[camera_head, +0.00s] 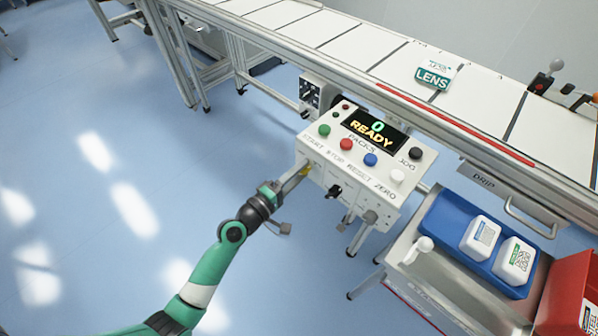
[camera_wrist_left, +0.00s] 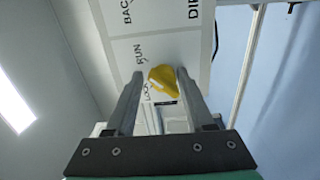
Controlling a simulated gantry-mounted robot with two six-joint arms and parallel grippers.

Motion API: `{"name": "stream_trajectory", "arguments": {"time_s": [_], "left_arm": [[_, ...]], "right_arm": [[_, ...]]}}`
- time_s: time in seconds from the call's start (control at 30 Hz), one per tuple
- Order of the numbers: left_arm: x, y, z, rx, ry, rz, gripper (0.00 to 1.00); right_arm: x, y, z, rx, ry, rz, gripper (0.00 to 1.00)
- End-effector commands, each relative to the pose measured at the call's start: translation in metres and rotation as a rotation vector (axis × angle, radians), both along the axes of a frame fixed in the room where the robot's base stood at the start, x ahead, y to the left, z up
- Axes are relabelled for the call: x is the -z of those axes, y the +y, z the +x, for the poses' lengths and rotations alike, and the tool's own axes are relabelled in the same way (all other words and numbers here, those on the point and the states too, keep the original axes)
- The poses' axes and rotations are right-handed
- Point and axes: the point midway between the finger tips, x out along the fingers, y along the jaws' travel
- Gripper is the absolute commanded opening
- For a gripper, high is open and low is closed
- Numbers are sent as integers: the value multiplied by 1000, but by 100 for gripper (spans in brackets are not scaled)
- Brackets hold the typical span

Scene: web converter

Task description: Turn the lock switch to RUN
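The yellow lock switch (camera_wrist_left: 172,84) sits between the two fingers of my left gripper (camera_wrist_left: 160,78) in the left wrist view. The labels RUN and LOCK are printed beside it. A narrow gap shows between the switch and the left-hand finger; contact with the other finger is unclear. The fingers stand apart. In the head view my left gripper (camera_head: 298,180) reaches the front left of the white control box (camera_head: 318,150), and only a bit of the yellow switch (camera_head: 305,171) shows. The box display (camera_head: 375,128) reads 0 READY. My right gripper is not in view.
A black knob (camera_head: 334,191) is on the box front, right of my gripper. Coloured buttons cover the top. A conveyor (camera_head: 350,48) runs behind, with a LENS pack (camera_head: 433,76) on it. A blue tray (camera_head: 442,222) with white packs and a red bin (camera_head: 565,300) stand right.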

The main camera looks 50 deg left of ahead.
Motion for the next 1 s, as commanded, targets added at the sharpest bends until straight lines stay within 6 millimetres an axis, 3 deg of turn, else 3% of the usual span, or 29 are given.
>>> {"name": "stream_trajectory", "arguments": {"time_s": [0.07,0.33,0.47,0.8,1.0], "left_arm": [[1,0,0,0,2,-2,68],[3,0,-1,-1,6,-6,68],[3,0,-10,-2,7,-7,68],[4,-3,-86,-4,7,-7,68],[3,-4,-113,-2,4,-6,68]], "right_arm": [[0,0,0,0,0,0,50],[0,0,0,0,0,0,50],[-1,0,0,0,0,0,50],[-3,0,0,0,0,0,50],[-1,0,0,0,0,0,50]]}}
